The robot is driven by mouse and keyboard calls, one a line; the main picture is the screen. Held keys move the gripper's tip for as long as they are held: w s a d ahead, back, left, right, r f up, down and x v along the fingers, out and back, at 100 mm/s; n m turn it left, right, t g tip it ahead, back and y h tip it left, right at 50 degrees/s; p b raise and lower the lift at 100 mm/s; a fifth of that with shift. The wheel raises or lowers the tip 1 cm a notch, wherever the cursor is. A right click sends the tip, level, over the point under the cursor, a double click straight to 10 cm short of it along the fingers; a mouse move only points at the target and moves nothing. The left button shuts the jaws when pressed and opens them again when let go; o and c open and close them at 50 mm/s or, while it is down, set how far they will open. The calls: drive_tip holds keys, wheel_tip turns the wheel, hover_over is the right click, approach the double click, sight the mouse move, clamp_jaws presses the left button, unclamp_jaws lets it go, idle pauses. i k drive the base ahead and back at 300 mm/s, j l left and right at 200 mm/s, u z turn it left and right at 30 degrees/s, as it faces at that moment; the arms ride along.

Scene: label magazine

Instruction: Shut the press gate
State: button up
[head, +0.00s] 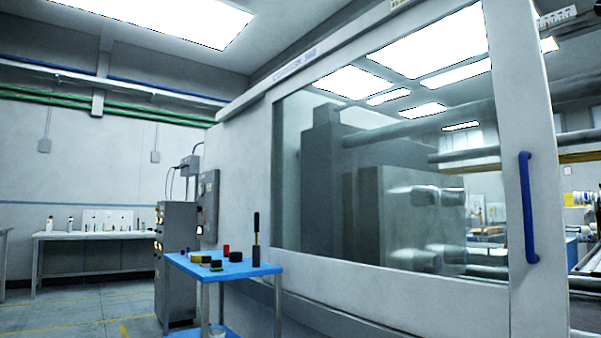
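The press gate (530,290) is a large pale grey sliding panel with a big window (330,190) on the front of the press. A blue vertical handle (528,208) is fixed near its right edge. Through the window I see grey machine blocks and horizontal bars, with ceiling lights reflected in the glass. To the right of the gate's edge, more bars and equipment show directly, with no glass in front. My gripper is not in view.
A blue-topped cart (222,268) with small items and a dark upright tool stands in front of the press's left part. A grey control cabinet (176,250) is behind it. A white bench (95,236) stands by the far wall. The floor at lower left is clear.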

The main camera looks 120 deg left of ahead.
sight(535, 303)
drive_tip(key=u, duration=3.9)
drive_tip(key=i, duration=0.65)
drive_tip(key=u, duration=0.05)
